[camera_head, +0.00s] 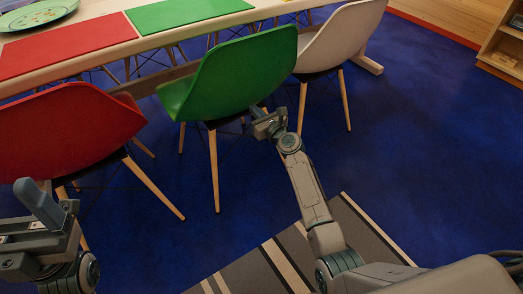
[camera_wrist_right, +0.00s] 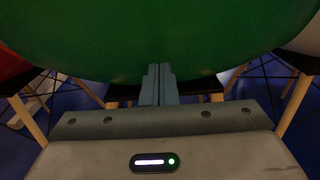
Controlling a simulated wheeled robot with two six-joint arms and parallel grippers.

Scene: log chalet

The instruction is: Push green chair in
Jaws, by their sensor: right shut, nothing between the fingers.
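The green chair (camera_head: 240,75) stands at the long table, its rounded back towards me and its wooden legs on the blue floor. My right gripper (camera_head: 256,111) is shut and empty, at the lower part of the chair's back. In the right wrist view the closed fingertips (camera_wrist_right: 160,70) overlap the lower edge of the green shell (camera_wrist_right: 155,35); whether they touch it I cannot tell. My left gripper (camera_head: 50,215) is at the lower left, below the red chair, partly cut off; its opening is unclear.
A red chair (camera_head: 65,130) stands to the left and a white chair (camera_head: 342,38) to the right of the green one. The wooden table (camera_head: 115,50) carries red (camera_head: 70,46) and green mats (camera_head: 185,11) and a plate (camera_head: 38,14). A striped rug (camera_head: 300,260) lies in front.

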